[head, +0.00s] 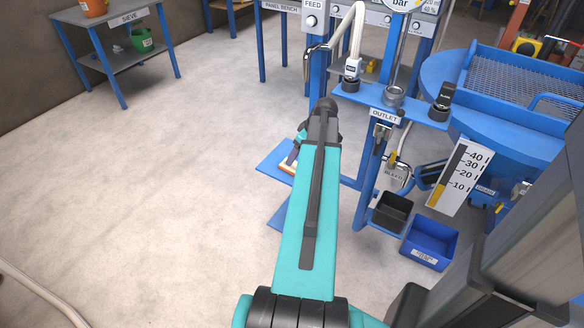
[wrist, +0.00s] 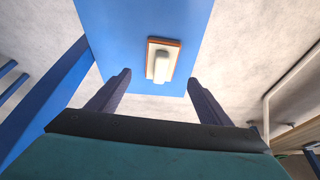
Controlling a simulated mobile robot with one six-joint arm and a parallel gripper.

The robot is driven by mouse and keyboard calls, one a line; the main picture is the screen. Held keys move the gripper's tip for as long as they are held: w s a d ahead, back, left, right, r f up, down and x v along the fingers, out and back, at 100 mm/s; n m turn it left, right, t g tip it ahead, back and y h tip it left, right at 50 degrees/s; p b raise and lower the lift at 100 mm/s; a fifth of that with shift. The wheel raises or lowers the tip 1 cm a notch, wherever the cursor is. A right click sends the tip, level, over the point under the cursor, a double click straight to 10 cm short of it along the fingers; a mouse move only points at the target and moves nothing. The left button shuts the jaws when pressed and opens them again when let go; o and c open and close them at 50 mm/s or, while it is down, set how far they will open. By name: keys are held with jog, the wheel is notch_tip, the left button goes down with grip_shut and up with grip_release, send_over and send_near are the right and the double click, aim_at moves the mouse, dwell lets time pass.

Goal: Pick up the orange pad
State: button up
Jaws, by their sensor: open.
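The orange pad (wrist: 152,72) lies on a blue shelf (wrist: 118,28) in the wrist view. My gripper (wrist: 158,80) is open and empty. Its two dark fingers point toward the shelf, with the pad ahead between their lines and apart from them. In the head view part of the pad (head: 288,164) shows at the left of my teal arm, on the blue shelf (head: 271,154). My arm hides the rest of it and the fingers.
A blue frame with an OUTLET label (head: 384,115) stands right of my arm. A black bin (head: 391,212) and a blue bin (head: 430,242) sit low at the right. A blue SIEVE table (head: 128,58) stands at the far left. The floor between is clear.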

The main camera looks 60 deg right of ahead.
jog(key=shift+x, duration=1.15)
jog(key=shift+w+f, duration=0.1)
jog(key=shift+b+x, duration=0.75)
jog(key=shift+x, duration=1.75)
jog(key=c, duration=1.1)
jog(key=shift+c, duration=0.2)
jog(key=shift+r, duration=0.2)
